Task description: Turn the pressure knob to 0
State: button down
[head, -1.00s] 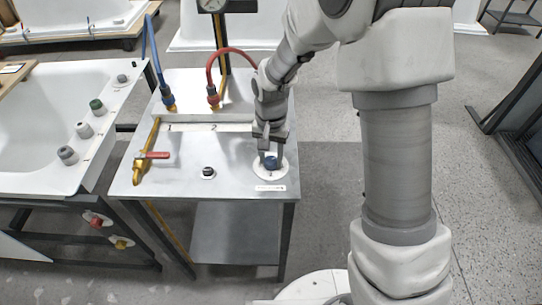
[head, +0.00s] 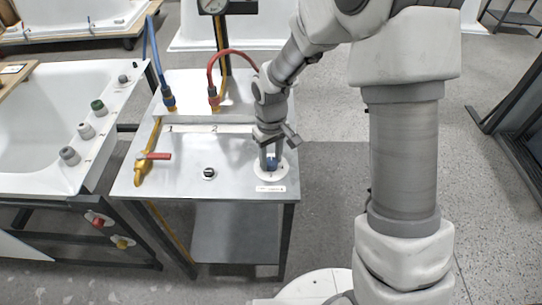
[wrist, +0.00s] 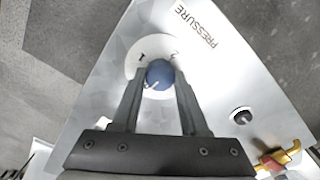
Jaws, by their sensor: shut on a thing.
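The blue pressure knob (head: 272,163) sits on a white round dial (head: 261,173) at the right front of the metal table. My gripper (head: 271,160) points down over it, its two fingers on either side of the knob. In the wrist view my gripper (wrist: 159,76) is shut on the knob (wrist: 159,73). A white pointer mark shows on the knob's lower left side. The dial (wrist: 137,50) carries a 1 and what looks like a 2, with the word PRESSURE beside it on the table top. The 0 mark is not visible, and the fingers cover part of the dial.
A small black knob (head: 209,173) stands left of the dial. A yellow valve with a red handle (head: 154,156) is at the table's left. Blue (head: 155,60) and red (head: 222,56) hoses rise behind. A white tub (head: 45,120) stands left.

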aim_at(271, 161)
jog(key=shift+n, duration=0.6)
jog(key=shift+c, duration=2.1)
grip_release()
jog(key=shift+r, duration=0.1)
notch_tip(271, 161, up, 17)
jog(key=p, duration=0.2)
jog(key=shift+r, duration=0.2)
jog(key=s+d+r+m+t, duration=0.2)
jog(key=s+d, duration=0.4)
jog(key=s, duration=0.3)
jog(key=s+d+r+m+t, duration=0.3)
jog(key=s+d+r+m, duration=0.2)
jog(key=s, duration=0.4)
notch_tip(271, 161, up, 3)
jog(key=shift+s+d+f+m+t, duration=0.2)
jog(key=shift+s+d+m+t, duration=0.15)
jog(key=shift+d, duration=0.55)
